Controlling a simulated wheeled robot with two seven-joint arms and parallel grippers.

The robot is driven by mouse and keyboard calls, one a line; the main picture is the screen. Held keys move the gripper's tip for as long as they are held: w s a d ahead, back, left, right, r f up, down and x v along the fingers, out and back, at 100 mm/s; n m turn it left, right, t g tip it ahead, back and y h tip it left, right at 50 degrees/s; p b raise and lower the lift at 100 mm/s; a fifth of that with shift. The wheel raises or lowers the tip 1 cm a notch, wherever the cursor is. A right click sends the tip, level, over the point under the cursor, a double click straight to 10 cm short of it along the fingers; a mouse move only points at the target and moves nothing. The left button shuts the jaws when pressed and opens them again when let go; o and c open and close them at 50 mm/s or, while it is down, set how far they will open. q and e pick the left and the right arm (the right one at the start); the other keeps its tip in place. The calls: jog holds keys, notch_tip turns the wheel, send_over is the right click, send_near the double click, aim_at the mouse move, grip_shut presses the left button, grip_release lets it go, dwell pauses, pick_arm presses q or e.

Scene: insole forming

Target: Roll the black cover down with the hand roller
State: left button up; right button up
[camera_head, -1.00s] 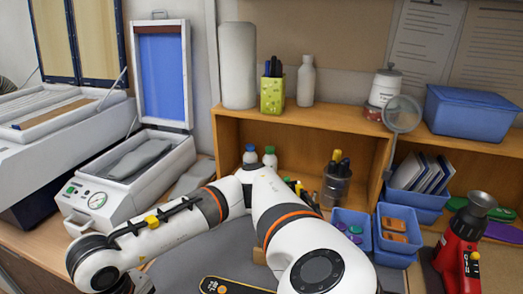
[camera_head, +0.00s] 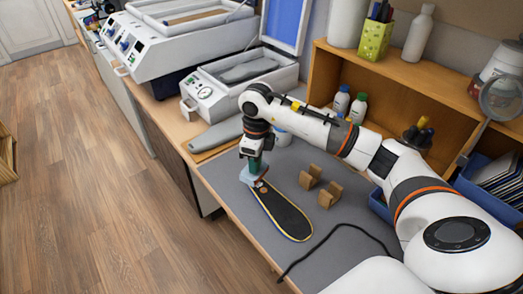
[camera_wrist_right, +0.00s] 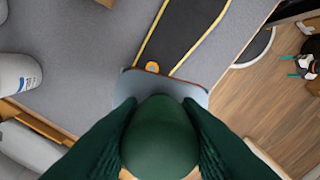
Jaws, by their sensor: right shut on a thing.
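The black cover (camera_head: 283,212) lies on the grey mat and has a yellow edge. In the right wrist view the cover (camera_wrist_right: 190,30) runs away from my gripper, with an orange round mark near its close end. My right gripper (camera_head: 254,158) points down, shut on the green handle of the hand roller (camera_head: 249,173). The roller's pale grey-blue part is at the cover's far narrow end and overlaps it in view; I cannot tell whether it presses on it. In the wrist view the green handle (camera_wrist_right: 158,140) sits between the fingers. My left gripper is out of view.
Two small brown blocks (camera_head: 309,177) stand right of the cover on the grey mat (camera_head: 235,195). A black cable (camera_head: 345,228) curves near its front end. A grey foot form (camera_head: 215,135) and a white press (camera_head: 205,92) are behind. Wooden shelving borders the right.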

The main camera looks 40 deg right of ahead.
aim_at(262, 165)
jog(key=d+m, duration=0.2)
jog(key=m, duration=0.1)
jog(key=shift+w, duration=0.1)
jog(key=shift+w+d+f+m, duration=0.1)
jog(key=shift+d+f+m, duration=0.1)
jog(key=shift+m, duration=0.3)
jog(key=shift+f+b, duration=1.35)
jog(key=shift+f, duration=0.8)
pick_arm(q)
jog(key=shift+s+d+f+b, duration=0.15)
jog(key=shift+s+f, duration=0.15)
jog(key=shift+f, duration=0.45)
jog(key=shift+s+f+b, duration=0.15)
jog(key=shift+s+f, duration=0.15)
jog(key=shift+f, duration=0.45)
pick_arm(e)
jog(key=shift+f, duration=0.55)
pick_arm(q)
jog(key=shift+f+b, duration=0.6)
pick_arm(e)
jog(key=shift+f, duration=0.7)
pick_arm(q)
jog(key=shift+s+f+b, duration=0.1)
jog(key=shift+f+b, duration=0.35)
pick_arm(e)
jog(key=shift+a+f, duration=0.1)
jog(key=shift+f, duration=0.15)
